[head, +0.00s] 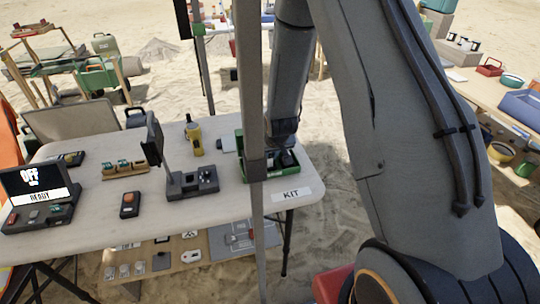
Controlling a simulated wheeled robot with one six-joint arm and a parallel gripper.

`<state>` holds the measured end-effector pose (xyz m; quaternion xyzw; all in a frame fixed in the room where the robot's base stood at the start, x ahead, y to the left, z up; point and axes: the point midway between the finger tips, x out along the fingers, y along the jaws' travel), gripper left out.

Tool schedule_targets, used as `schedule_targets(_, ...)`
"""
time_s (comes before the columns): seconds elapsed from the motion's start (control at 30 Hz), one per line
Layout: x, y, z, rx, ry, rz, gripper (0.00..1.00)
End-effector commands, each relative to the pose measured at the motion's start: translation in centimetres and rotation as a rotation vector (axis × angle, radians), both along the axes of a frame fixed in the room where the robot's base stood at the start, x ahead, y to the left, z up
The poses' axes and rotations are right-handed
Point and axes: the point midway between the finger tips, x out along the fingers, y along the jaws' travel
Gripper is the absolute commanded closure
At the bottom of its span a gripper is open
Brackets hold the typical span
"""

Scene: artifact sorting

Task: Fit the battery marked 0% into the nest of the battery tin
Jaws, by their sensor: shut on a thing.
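My arm reaches down to the green open box (241,143) behind the "KIT" label at the right end of the white table. My gripper (287,156) is small and dark there, at or just inside the box, partly hidden by a grey upright post and the box. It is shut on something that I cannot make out. No battery marked 0% can be read in this view. I cannot tell for sure which container is the battery tin or see its nest.
On the white table (222,200) stand a device with a tilted screen (192,184), a yellow bottle (194,138), a small rack (125,169), a black handheld device (129,204) and a console reading "OFF" and "READY" (40,197). The grey post (251,90) rises close to the box.

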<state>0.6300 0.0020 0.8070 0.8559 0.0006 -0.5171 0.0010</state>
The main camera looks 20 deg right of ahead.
Motion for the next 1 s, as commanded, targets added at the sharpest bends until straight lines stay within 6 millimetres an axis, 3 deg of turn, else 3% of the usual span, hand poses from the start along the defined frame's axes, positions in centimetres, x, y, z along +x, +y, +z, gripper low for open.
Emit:
schedule_targets(0.1, 0.0, 0.0, 0.0, 0.0, 0.0, 0.0, 1.0)
schedule_targets(0.13, 0.0, 0.0, 0.0, 0.0, 0.001, 0.0, 0.81)
schedule_targets(0.23, 0.0, 0.0, 0.0, 0.0, 0.001, 0.0, 0.64)
schedule_targets(0.67, -0.2, 0.0, 0.5, 0.0, -0.001, 0.0, 0.64)
schedule_targets(1.0, -2.2, 0.0, 4.4, 0.0, -0.003, 0.0, 0.64)
